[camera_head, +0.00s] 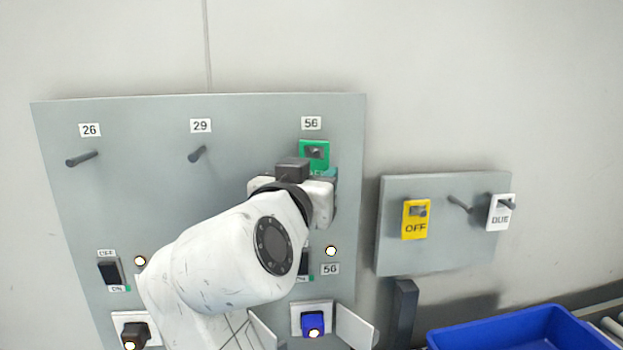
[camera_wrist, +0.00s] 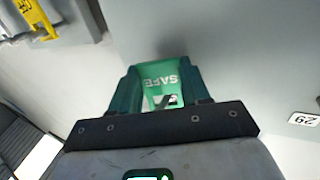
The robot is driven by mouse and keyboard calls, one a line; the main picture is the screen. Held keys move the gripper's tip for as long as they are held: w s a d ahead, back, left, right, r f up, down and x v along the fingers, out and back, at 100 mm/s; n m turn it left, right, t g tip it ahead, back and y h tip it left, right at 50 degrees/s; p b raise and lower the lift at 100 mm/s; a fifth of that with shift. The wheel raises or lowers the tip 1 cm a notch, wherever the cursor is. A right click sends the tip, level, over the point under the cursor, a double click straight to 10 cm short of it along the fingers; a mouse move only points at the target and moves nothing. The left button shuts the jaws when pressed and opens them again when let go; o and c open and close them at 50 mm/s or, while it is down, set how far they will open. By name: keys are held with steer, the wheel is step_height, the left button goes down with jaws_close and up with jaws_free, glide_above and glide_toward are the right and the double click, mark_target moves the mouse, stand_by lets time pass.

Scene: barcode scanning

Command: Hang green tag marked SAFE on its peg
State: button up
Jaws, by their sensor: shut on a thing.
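The green tag (camera_head: 322,160) is at the peg (camera_head: 313,152) below the upper 56 label. The peg's dark end shows at the tag's hole, and the tag appears to be around it. My gripper (camera_head: 318,174) is at the tag's lower part, partly hidden by my wrist. In the wrist view, the green tag (camera_wrist: 158,71) reads SAFE and sits between the green fingers of my gripper (camera_wrist: 162,88), which is shut on it. A dark peg piece shows in its hole. How far the tag is along the peg cannot be told.
Pegs under labels 26 (camera_head: 82,159) and 29 (camera_head: 197,154) are bare. A side board (camera_head: 390,255) holds a yellow OFF tag (camera_head: 415,227), a bare peg (camera_head: 460,204) and a white DUE tag (camera_head: 499,220). A blue bin (camera_head: 450,338) stands at lower right.

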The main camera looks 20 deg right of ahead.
stand_by(0.3)
steer(key=o, duration=1.3)
steer(key=shift+o, duration=0.3)
steer(key=s+a, duration=0.3)
steer(key=s, duration=0.6)
steer(key=shift+s, duration=0.25)
steer(key=shift+a, duration=0.1)
